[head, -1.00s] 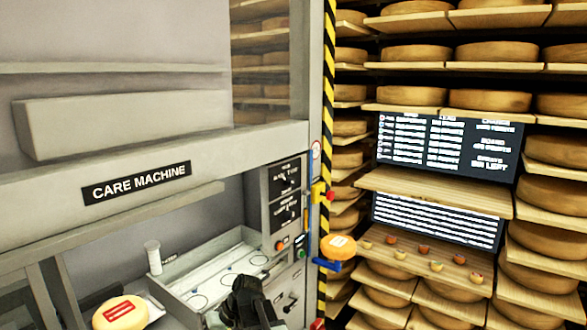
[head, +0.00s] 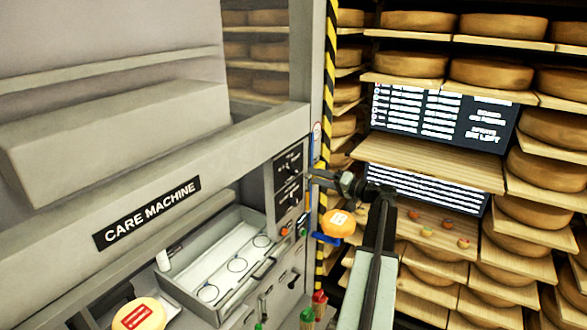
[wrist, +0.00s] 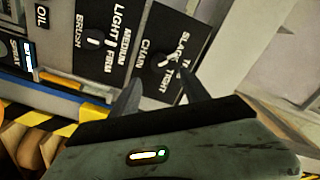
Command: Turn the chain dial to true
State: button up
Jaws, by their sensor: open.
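The chain dial (wrist: 163,63) is a small dark knob with a pale mark on a black panel, with the words CHAIN, SLACK and TIGHT around it in the wrist view. A third label is partly hidden by a finger. I cannot tell exactly which label the mark points to. My gripper (wrist: 161,76) is open, its two dark fingers reaching to either side of the dial; contact is not clear. In the head view my gripper (head: 316,179) is at the right edge of the machine's upper dial panel (head: 288,164).
The brush dial (wrist: 95,40) sits on the adjoining panel. The care machine (head: 150,212) has an open drawer (head: 222,262) below. An orange cheese (head: 338,223) on a blue holder is just below my arm. Shelves of cheese wheels and screens (head: 440,118) stand to the right.

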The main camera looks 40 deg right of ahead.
aim_at(297, 172)
jog(key=x, duration=0.8)
jog(key=shift+s+a+f, duration=0.1)
grip_shut()
